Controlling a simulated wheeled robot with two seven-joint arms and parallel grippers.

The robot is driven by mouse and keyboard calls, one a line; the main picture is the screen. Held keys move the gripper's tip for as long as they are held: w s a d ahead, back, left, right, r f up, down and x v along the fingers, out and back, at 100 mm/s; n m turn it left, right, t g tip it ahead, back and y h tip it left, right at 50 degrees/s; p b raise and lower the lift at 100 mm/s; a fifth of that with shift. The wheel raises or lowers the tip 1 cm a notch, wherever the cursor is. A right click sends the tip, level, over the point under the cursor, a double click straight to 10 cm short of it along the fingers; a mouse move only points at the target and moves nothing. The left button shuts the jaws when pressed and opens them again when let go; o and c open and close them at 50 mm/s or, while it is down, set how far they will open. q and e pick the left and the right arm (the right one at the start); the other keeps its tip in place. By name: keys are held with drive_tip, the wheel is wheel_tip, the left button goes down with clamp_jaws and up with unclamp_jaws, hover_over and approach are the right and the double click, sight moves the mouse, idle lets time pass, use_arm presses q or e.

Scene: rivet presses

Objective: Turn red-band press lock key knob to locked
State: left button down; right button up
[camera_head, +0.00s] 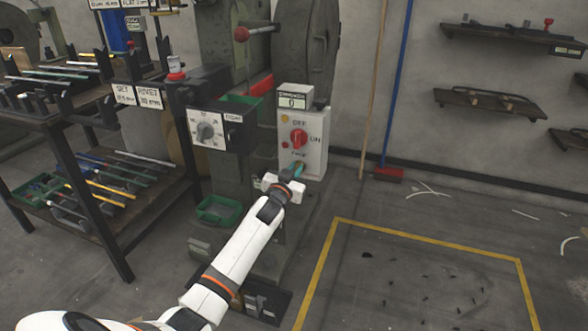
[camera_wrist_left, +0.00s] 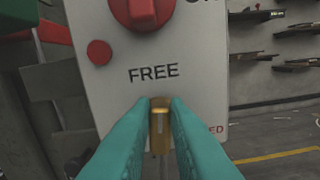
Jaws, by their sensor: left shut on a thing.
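The press lock key knob (camera_wrist_left: 161,128) is a small brass piece low on the white control panel (camera_wrist_left: 112,70). It stands upright below the word FREE, and letters ending in ED show to its lower right. My left gripper (camera_wrist_left: 160,106) has its teal fingers shut on it, one on each side. In the head view my left gripper (camera_head: 294,171) reaches the bottom of the panel (camera_head: 316,150) and hides the key. The press (camera_head: 262,55) has a red band (camera_head: 261,86) beside the panel. My right gripper is not in view.
A red rotary switch (camera_head: 298,138) sits above the key, with a small red button (camera_wrist_left: 99,52) at its lower left in the wrist view. A dark box with a grey dial (camera_head: 205,131) is to the left. A tool rack (camera_head: 95,215) stands at left. The floor at right is mostly open.

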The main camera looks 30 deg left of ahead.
use_arm(q)
drive_tip(key=m, duration=0.4)
drive_tip(key=d+f+m+p, duration=0.1)
drive_tip(key=m, duration=0.8)
drive_tip(key=shift+w+d+f, duration=0.15)
drive_tip(key=shift+f+m, duration=0.15)
drive_tip(key=shift+m, duration=1.55)
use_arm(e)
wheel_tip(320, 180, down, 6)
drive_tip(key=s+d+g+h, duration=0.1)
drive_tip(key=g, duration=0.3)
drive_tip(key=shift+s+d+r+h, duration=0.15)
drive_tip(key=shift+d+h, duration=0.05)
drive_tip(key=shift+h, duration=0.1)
use_arm(q)
drive_tip(key=c, duration=1.4)
unclamp_jaws()
